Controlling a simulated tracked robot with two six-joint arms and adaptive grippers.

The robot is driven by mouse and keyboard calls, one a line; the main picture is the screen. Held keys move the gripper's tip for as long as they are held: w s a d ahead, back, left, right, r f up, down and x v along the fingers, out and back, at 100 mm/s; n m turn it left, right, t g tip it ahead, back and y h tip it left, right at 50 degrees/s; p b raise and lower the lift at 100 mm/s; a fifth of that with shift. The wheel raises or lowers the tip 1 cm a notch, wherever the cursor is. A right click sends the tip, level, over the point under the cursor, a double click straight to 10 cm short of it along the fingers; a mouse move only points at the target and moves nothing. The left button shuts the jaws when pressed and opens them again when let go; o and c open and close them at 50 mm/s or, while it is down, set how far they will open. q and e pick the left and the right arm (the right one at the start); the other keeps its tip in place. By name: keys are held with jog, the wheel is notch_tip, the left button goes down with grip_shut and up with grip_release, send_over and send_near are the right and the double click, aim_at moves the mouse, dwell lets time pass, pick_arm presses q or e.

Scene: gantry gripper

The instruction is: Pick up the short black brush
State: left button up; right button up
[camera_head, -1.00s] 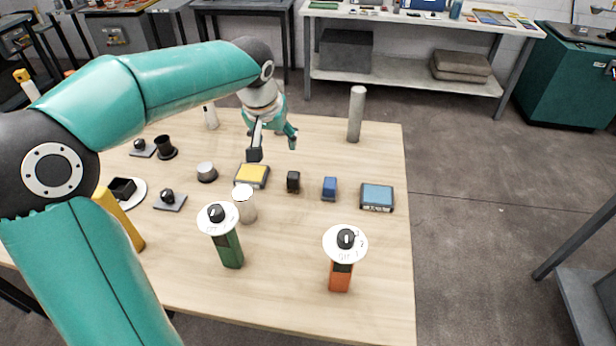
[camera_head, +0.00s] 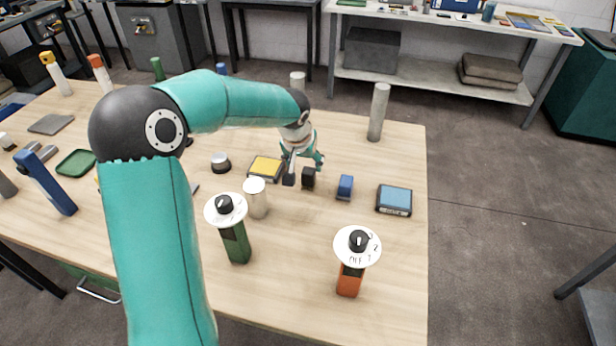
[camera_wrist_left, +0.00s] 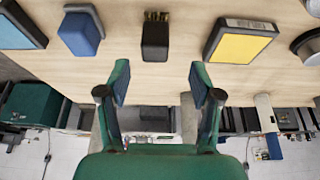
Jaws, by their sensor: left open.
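The short black brush (camera_head: 308,179) is a small black block on the wooden table, between the yellow-topped box and the blue brush. In the left wrist view the black brush (camera_wrist_left: 155,40) is at the top centre, with brownish bristles at its upper end. My left gripper (camera_head: 304,172) is over the table close to the brush. In the left wrist view my left gripper (camera_wrist_left: 160,84) is open and empty. Its fingertips are spread on either side of the brush's line, and the brush lies beyond them, apparently untouched. My right gripper is not in view.
The yellow-topped box (camera_head: 266,168) is left of the brush; the blue brush (camera_head: 345,187) and blue-topped box (camera_head: 394,200) are right. A pale cylinder (camera_head: 256,197) and green dial device (camera_head: 235,240) stand nearer. A tall grey cylinder (camera_head: 378,112) stands behind.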

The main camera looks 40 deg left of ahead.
aim_at(308, 171)
pick_arm(q)
jog(key=shift+d+p+x, duration=0.15)
jog(key=shift+p+x, duration=0.15)
jog(key=shift+x, duration=1.05)
jog(key=shift+d+p+x, duration=0.15)
jog(key=shift+p+x, duration=0.15)
jog(key=shift+x, duration=1.1)
jog(key=shift+w, duration=0.1)
grip_shut()
jog(key=shift+r, duration=0.1)
